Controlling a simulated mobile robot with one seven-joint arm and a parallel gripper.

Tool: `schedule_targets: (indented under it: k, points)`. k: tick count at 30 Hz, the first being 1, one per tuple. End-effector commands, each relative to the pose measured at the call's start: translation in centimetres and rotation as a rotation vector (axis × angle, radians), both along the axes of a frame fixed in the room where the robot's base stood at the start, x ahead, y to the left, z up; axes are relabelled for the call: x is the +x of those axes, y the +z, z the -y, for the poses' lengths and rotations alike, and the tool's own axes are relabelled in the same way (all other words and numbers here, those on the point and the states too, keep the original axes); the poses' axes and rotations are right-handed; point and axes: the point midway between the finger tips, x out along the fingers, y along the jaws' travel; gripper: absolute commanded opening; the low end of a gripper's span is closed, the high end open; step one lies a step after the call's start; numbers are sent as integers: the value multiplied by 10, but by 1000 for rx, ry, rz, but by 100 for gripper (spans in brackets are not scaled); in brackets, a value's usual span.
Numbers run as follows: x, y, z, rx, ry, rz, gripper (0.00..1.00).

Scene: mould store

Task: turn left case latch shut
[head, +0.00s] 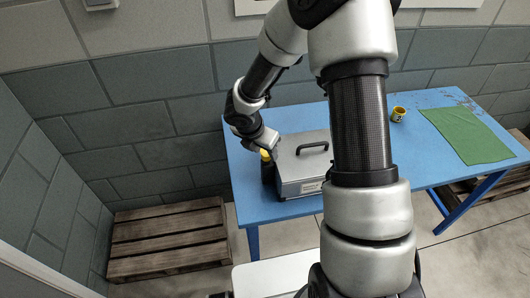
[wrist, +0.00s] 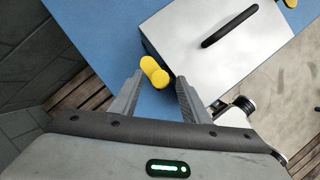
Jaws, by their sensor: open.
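A grey metal case (head: 300,160) with a black handle lies on the blue table, and its lid is down. It also fills the upper right of the wrist view (wrist: 215,60). The left case latch (wrist: 154,72) is yellow, with two rounded ends, at the case's left edge. In the head view only a bit of yellow (head: 265,155) shows beside my gripper. My gripper (wrist: 157,83) is open, with one finger on either side of the latch. I cannot tell whether the fingers touch it. Another yellow latch (wrist: 290,3) is cut off at the top right of the wrist view.
The blue table (head: 240,185) carries a small yellow tin (head: 398,114) and a green cloth (head: 468,135) to the right. A wooden pallet (head: 165,240) lies on the floor at the left. A block wall stands behind the table.

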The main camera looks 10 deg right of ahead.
Motion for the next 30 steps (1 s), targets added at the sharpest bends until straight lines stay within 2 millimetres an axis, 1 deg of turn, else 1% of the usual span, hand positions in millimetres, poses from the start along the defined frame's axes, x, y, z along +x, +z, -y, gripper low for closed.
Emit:
schedule_targets:
  k: [3,11,12,14,18,19,26,30]
  points:
    - [2,-6,2,0,-1,0,42]
    - [2,-7,2,0,-1,1,42]
    - [2,-7,2,0,-1,1,39]
    - [2,-7,2,0,-1,1,29]
    - [2,-7,2,0,-1,1,5]
    - [2,-7,2,0,-1,1,1]
    - [2,-7,2,0,-18,1,1]
    - [3,-6,1,-1,-63,1,1]
